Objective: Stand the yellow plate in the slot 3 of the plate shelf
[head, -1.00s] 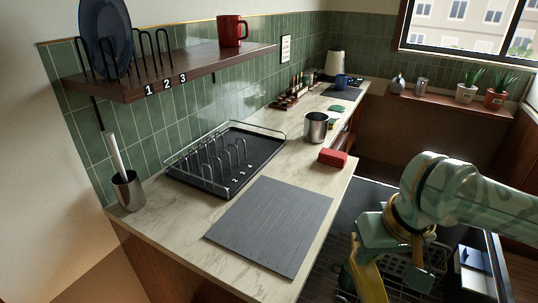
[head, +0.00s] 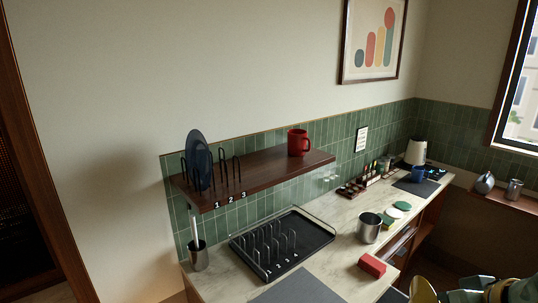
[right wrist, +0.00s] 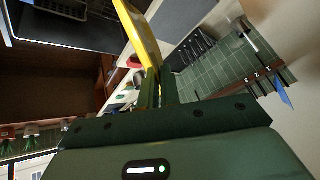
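The yellow plate (right wrist: 139,36) is seen nearly edge-on in the right wrist view, gripped between the fingers of my right gripper (right wrist: 156,88). A blue plate (head: 198,160) stands upright among the left dividers; slot 3 (head: 243,195), at the right end, looks empty. My left gripper is not in view.
A red mug (head: 298,143) stands on the shelf right of the dividers. Below are a black dish rack (head: 315,238), also numbered, a utensil holder (head: 198,259), a steel pot (head: 368,229), a red block (head: 372,265) and a grey mat (head: 298,288). The wall above the shelf is clear.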

